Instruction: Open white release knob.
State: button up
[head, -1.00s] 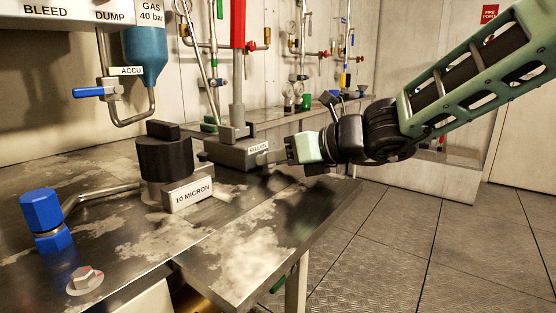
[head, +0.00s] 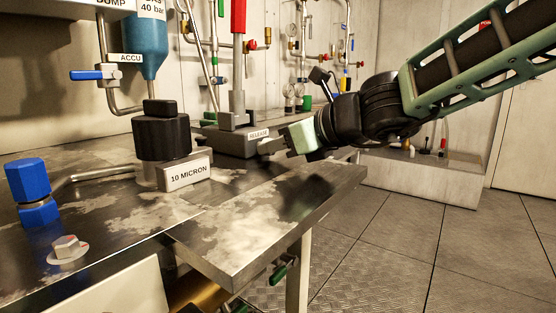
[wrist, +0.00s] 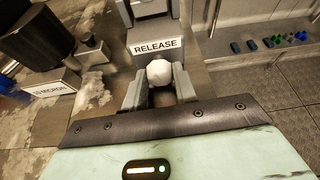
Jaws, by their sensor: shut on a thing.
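The white release knob (wrist: 159,72) shows in the wrist view as a round white knob just below the RELEASE label (wrist: 156,46). It sits on the front of a grey block (head: 232,143), which bears the same label in the head view. My gripper (wrist: 160,88) has one grey finger on each side of the knob and is shut on it. In the head view my gripper (head: 272,146) reaches the block's right side from the right. The knob is hidden there behind the fingers.
A black round cap (head: 161,135) with a 10 MICRON label (head: 187,172) stands left of the block. Tiled floor (head: 385,250) lies open at right.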

jog(key=shift+s+f+n+t+h+b, duration=0.1)
jog(key=shift+n+t+h+b, duration=0.3)
jog(key=shift+n+b, duration=0.65)
jog(key=shift+m, duration=0.25)
jog(key=o, duration=0.7)
jog(key=p+v, duration=0.2)
jog(key=v, duration=0.3)
jog(key=p+v, duration=0.1)
jog(key=v, duration=0.4)
jog(key=p+v, duration=0.2)
jog(key=v, duration=0.3)
jog(key=shift+s+r+p, duration=0.1)
jog(key=shift+r+p, duration=0.25)
jog(key=shift+s+d+r+p, duration=0.25)
jog(key=shift+s+p, duration=0.1)
jog(key=shift+p, duration=0.75)
jog(key=shift+s+d+p, duration=0.4)
jog(key=shift+d+p, duration=0.1)
jog(key=shift+p, duration=0.2)
jog(key=shift+f, duration=0.1)
